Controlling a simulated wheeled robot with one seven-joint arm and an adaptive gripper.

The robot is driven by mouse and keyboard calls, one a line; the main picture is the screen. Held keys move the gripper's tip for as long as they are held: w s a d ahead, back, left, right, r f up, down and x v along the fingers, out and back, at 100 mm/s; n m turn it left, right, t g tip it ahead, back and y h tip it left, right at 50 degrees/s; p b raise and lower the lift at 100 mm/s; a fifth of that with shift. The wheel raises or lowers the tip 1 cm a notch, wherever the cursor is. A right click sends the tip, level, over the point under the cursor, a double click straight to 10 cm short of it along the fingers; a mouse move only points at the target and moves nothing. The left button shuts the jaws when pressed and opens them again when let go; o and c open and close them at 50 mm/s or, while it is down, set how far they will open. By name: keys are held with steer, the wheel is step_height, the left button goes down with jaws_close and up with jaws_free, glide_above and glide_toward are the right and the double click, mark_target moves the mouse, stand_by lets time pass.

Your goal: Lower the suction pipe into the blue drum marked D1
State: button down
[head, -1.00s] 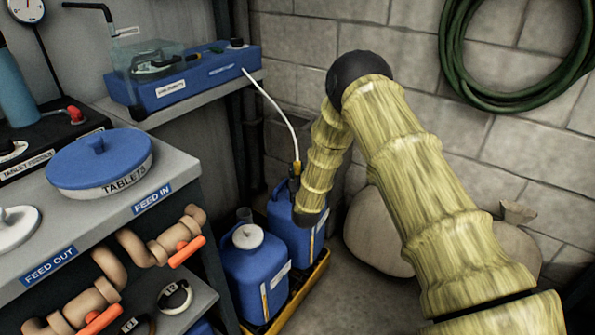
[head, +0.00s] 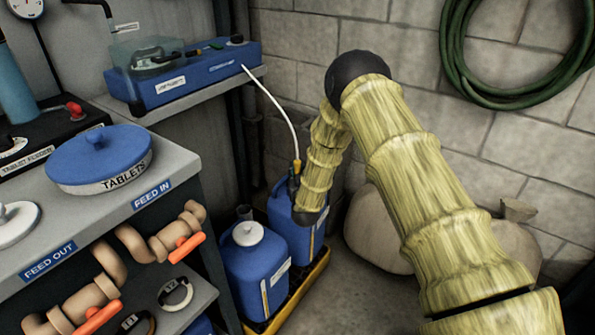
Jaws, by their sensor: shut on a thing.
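Two blue drums stand in a yellow-edged tray (head: 287,311). The front drum (head: 255,281) has a white cap; the back drum (head: 293,232) is partly hidden by my arm. Their markings are too small to read, so I cannot tell which is D1. A white hose (head: 277,112) runs from the blue unit on the shelf down to a yellow-orange fitting, the top of the suction pipe (head: 297,167). My gripper (head: 294,186), small and dark, is shut on the pipe at the back drum's top. The pipe's lower end and the drum opening are hidden.
A grey bench with a blue tablets lid (head: 99,158) and orange-handled valves (head: 186,249) stands left. The blue dosing unit (head: 190,79) sits on a shelf behind. Pale sacks (head: 374,233) lie by the block wall, below a green hose coil (head: 455,70).

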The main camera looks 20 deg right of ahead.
steer(key=shift+f, duration=0.1)
steer(key=c, duration=1.2)
jaws_free()
steer(key=shift+o, duration=0.2)
steer(key=shift+s, duration=0.1)
steer(key=s+a, duration=0.2)
steer(key=s, duration=0.9)
steer(key=shift+s, duration=0.3)
